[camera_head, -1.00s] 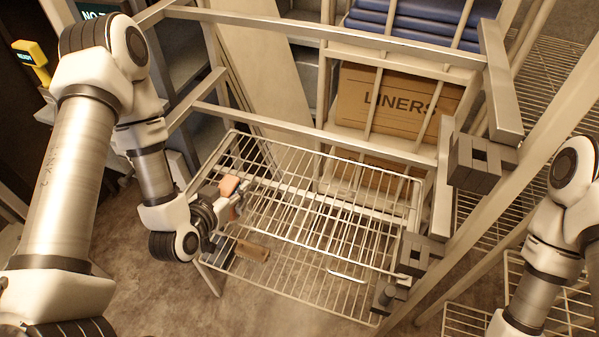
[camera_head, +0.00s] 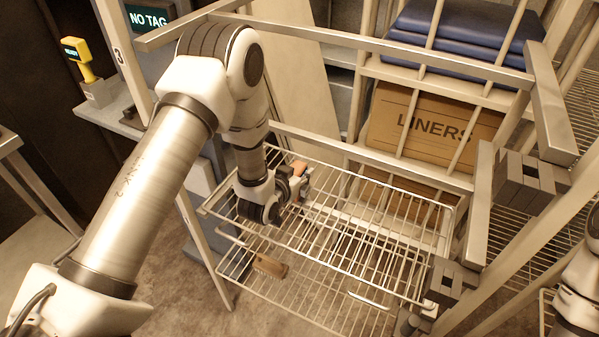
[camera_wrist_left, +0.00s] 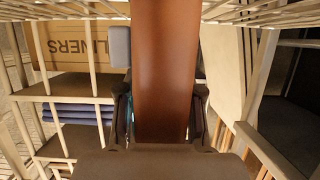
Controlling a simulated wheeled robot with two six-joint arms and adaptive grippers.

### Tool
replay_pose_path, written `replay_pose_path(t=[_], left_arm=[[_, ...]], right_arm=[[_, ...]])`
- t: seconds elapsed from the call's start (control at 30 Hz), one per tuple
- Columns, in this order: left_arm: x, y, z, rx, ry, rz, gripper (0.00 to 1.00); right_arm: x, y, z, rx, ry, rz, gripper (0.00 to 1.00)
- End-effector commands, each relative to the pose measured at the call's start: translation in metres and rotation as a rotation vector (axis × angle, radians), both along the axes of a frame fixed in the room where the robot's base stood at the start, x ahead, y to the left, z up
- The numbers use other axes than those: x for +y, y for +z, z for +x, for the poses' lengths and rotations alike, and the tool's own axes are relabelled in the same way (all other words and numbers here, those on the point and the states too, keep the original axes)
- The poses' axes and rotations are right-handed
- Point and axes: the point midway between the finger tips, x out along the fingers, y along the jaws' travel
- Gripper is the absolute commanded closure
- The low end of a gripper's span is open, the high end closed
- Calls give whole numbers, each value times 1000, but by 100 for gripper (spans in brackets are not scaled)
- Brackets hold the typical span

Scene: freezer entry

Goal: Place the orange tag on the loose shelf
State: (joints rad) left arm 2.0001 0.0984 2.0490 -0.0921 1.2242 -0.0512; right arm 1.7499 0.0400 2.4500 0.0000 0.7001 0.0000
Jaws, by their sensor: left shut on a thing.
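The orange tag (camera_head: 299,167) is in the jaws of my left gripper (camera_head: 297,181). Most of it is hidden by the gripper in the head view. In the left wrist view the tag (camera_wrist_left: 167,65) is a wide orange-brown slab between the two fingers (camera_wrist_left: 165,122), which are shut on it. The gripper is over the left part of an upper wire shelf (camera_head: 385,228). I cannot tell whether the tag touches the wires. A lower wire shelf (camera_head: 325,305) lies beneath. Which one is the loose shelf is not clear. My right gripper is out of view.
A brown block (camera_head: 268,266) lies at the lower shelf's left. A metal frame rail (camera_head: 370,41) crosses above. A LINERS box (camera_head: 435,122) and blue folded stacks (camera_head: 460,35) stand behind. Dark grey blocks (camera_head: 530,182) sit on the right post. A yellow device (camera_head: 80,55) stands far left.

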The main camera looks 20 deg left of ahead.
Motion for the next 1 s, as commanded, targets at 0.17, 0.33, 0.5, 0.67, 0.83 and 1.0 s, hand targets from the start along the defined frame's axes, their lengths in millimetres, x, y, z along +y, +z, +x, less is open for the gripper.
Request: replay_pose_path(t=[0.17, 0.33, 0.5, 0.67, 0.83, 1.0], left_arm=[[0, -3, 0, -3, 0, 0, 100], [0, -7, 0, -2, 0, 1, 100], [0, -6, 0, -2, 0, 1, 39], [0, -6, 0, -2, 0, 1, 39], [0, -1, -6, -1, 0, 0, 39], [1, 12, -39, 2, 1, 0, 39]], right_arm=[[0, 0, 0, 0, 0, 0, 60], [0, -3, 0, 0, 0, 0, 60], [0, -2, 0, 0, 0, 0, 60], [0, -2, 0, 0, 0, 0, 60], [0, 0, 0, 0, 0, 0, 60], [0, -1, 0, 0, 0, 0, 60]])
